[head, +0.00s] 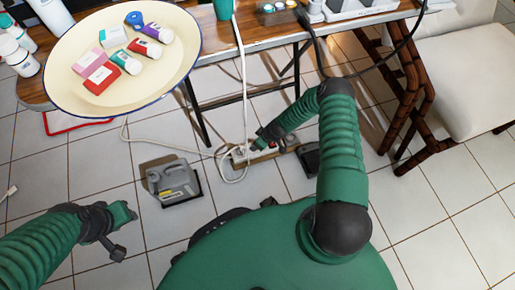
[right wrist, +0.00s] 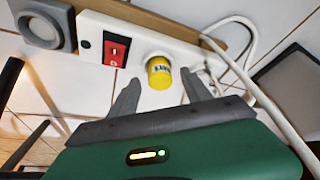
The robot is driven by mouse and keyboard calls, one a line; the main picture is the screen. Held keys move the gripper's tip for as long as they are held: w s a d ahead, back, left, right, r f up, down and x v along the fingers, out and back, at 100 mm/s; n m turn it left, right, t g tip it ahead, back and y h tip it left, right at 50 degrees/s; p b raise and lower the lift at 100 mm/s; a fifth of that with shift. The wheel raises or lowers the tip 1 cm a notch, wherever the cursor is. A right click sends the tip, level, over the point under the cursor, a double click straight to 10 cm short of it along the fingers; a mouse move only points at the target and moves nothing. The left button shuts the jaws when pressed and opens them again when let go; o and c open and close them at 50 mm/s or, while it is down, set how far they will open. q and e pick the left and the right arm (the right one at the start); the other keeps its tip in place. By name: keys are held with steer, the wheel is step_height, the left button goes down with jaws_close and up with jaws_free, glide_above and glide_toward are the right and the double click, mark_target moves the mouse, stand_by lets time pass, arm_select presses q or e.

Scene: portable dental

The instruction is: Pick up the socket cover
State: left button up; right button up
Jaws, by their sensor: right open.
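A small yellow cylinder with a dark label and a white base, probably the socket cover (right wrist: 159,74), stands on the white power strip (right wrist: 190,52) in the right wrist view. My right gripper (right wrist: 160,92) is open, with one finger on each side of the yellow cylinder and nothing gripped. In the head view my right gripper (head: 262,139) is low over the power strip (head: 250,155) on the floor, and hides the cover. My left gripper (head: 122,218) is away to the left above the tiles; its jaw opening is unclear.
A red switch (right wrist: 116,50) sits on the strip beside the cover. White cables (right wrist: 245,75) run close to the right finger. A grey case (head: 172,182) lies on the floor to the left. A table (head: 285,42) with a cream tray (head: 70,100) stands beyond.

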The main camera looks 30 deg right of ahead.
steer(key=shift+w+a+f, duration=0.1)
steer(key=shift+w+f, duration=0.1)
steer(key=shift+f, duration=0.45)
arm_select(q)
steer(key=shift+f, duration=0.35)
arm_select(e)
steer(key=shift+r, duration=0.15)
jaws_close()
steer(key=shift+r, duration=0.1)
